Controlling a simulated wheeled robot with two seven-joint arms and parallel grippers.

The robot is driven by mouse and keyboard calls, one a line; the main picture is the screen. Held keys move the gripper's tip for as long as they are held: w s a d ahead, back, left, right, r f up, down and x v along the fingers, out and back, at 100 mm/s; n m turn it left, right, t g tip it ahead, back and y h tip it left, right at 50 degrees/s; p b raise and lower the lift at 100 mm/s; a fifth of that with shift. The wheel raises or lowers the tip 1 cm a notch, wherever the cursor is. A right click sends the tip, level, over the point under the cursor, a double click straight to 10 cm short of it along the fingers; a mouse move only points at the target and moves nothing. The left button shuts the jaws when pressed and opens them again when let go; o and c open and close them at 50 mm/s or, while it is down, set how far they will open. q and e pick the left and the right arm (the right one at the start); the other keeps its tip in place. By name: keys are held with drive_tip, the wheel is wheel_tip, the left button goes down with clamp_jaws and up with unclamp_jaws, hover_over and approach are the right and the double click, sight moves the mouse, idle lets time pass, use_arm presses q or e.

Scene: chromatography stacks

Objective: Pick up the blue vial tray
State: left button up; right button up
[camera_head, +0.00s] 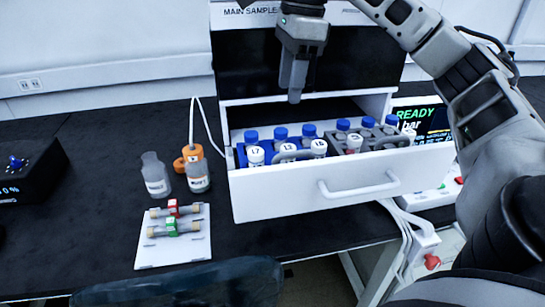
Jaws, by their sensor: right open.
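The blue vial tray (241,154) sits in the left part of an open white drawer (300,205). It holds several vials with blue and white caps, and a grey handle arches over its front. Its lower part is hidden by the drawer front. My right gripper (294,98) points down above and behind the vials, apart from the tray. It is open with nothing visible between its fingers. My left gripper is not in view.
A grey vial tray (375,133) is beside the blue one in the drawer. Left of the drawer stand a clear bottle (155,176), an orange-capped bottle (197,172) and a white plate (190,248) with small columns. A READY display (420,118) is at right.

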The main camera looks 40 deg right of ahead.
sight(281, 130)
drive_tip(key=shift+w+a+f+b, duration=0.15)
drive_tip(key=shift+f+b, duration=0.1)
drive_tip(key=shift+f, duration=1.3)
drive_tip(key=shift+w+a+f+b, duration=0.15)
drive_tip(key=shift+f+b, duration=0.15)
drive_tip(key=shift+f, duration=1.2)
drive_tip(key=shift+w+a+f+b, duration=0.15)
drive_tip(key=shift+f+b, duration=0.1)
drive_tip(key=shift+f, duration=1.3)
drive_tip(key=shift+c, duration=0.3)
clamp_jaws()
